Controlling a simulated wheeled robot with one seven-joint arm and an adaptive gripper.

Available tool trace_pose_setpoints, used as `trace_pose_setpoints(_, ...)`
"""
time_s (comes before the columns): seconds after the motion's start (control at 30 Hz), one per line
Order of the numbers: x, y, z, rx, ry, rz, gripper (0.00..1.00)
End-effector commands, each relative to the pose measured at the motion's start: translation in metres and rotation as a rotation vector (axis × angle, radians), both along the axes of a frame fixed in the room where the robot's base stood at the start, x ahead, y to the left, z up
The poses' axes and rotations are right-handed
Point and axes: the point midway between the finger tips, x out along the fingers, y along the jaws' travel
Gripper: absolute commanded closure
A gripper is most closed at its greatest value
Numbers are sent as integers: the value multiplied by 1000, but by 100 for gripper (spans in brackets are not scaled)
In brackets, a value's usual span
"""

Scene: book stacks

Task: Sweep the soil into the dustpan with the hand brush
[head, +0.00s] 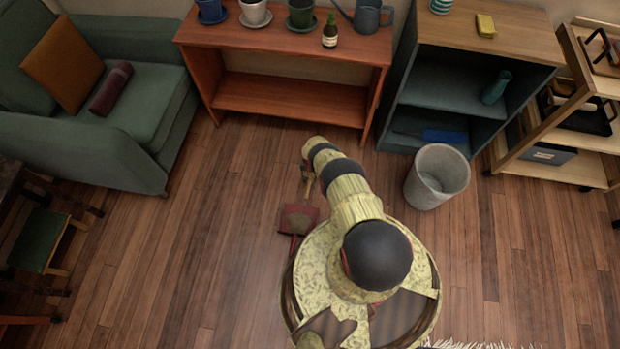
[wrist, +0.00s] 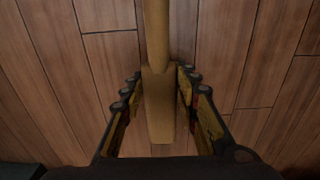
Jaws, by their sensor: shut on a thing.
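My gripper (wrist: 159,82) is shut on the tan wooden hand brush (wrist: 158,118), whose handle runs between the fingers in the wrist view. In the head view, my gripper (head: 307,172) is small, low over the floor and partly hidden by my arm. The brush's bristles cannot be made out. The red dustpan (head: 287,217) lies on the floor just below my gripper in the picture, its handle pointing toward my base. A dull brownish patch in the pan looks like soil (head: 299,221). No separate soil is clear on the floor.
A grey bin (head: 436,178) stands on the floor to the right. A reddish shelf (head: 285,95) with pots and a blue-grey bookcase (head: 460,65) stand behind. A green sofa (head: 120,105) is at left. The plank floor left of the dustpan is clear.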

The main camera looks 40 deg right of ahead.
Motion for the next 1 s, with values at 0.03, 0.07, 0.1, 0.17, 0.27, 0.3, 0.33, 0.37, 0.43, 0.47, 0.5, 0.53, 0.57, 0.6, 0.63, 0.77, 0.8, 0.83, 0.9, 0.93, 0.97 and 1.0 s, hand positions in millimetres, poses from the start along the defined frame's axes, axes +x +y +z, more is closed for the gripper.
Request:
trace_pose_setpoints(0.03, 1, -1, 9, -1, -2, 0, 100)
trace_pose_setpoints(0.07, 2, -1, 12, -1, -2, 0, 100)
trace_pose_setpoints(0.1, 2, -1, 16, -1, -2, 0, 100)
trace_pose_setpoints(0.17, 1, -1, 22, 0, -1, 0, 100)
trace_pose_setpoints(0.27, 1, -1, 30, -1, -1, 0, 100)
trace_pose_setpoints(0.3, 2, -1, 34, -1, -2, 0, 100)
trace_pose_setpoints(0.33, 2, -1, 37, -1, -2, 0, 100)
trace_pose_setpoints(0.37, 2, -1, 39, 0, -1, 0, 100)
trace_pose_setpoints(0.43, 1, 0, 45, -1, -1, 0, 100)
trace_pose_setpoints(0.47, 1, 0, 47, -1, -1, 0, 100)
trace_pose_setpoints(0.5, 1, 0, 50, -1, -1, 0, 100)
trace_pose_setpoints(0.53, 1, -1, 51, 0, -1, 0, 100)
trace_pose_setpoints(0.57, 1, -1, 51, -1, -2, 0, 100)
trace_pose_setpoints(0.6, 1, -1, 51, -1, -2, 0, 100)
trace_pose_setpoints(0.63, 1, -1, 51, -1, -2, 0, 100)
trace_pose_setpoints(0.77, 1, 0, 50, 0, -1, 0, 100)
trace_pose_setpoints(0.8, 1, 0, 50, 0, -1, 0, 100)
trace_pose_setpoints(0.83, 1, 0, 50, 0, -1, 0, 100)
trace_pose_setpoints(0.9, 1, -1, 52, -1, -2, 0, 100)
trace_pose_setpoints(0.93, 1, -1, 53, -1, -2, 0, 100)
trace_pose_setpoints(0.97, 2, -1, 55, -1, -2, 0, 100)
trace_pose_setpoints(1.0, 2, -1, 58, -1, -2, 0, 100)
